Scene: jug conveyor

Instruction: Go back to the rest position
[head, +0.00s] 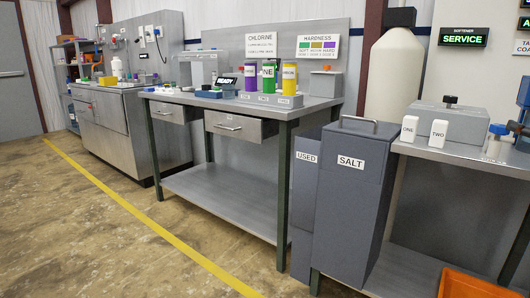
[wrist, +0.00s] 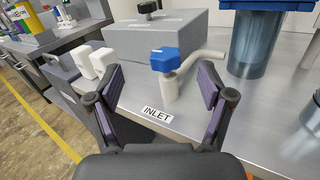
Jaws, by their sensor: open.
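My gripper (wrist: 160,80) is open and empty in the wrist view, its two dark fingers spread apart over the steel bench. Between and beyond the fingers stands a pale pipe fitting with a blue valve knob (wrist: 165,60). An INLET label (wrist: 157,114) lies on the bench in front of it. I cannot tell the exact gap between the fingers and the fitting. In the head view the blue knob (head: 498,129) is at the right, and my gripper is not clearly seen there.
The bench (head: 460,152) holds a grey box (head: 450,117) and white blocks ONE (head: 409,129) and TWO (head: 438,133). A blue filter housing (wrist: 255,45) stands right of the valve. The SALT bin (head: 350,195) is left of the bench. The floor (head: 110,225) at front left is clear.

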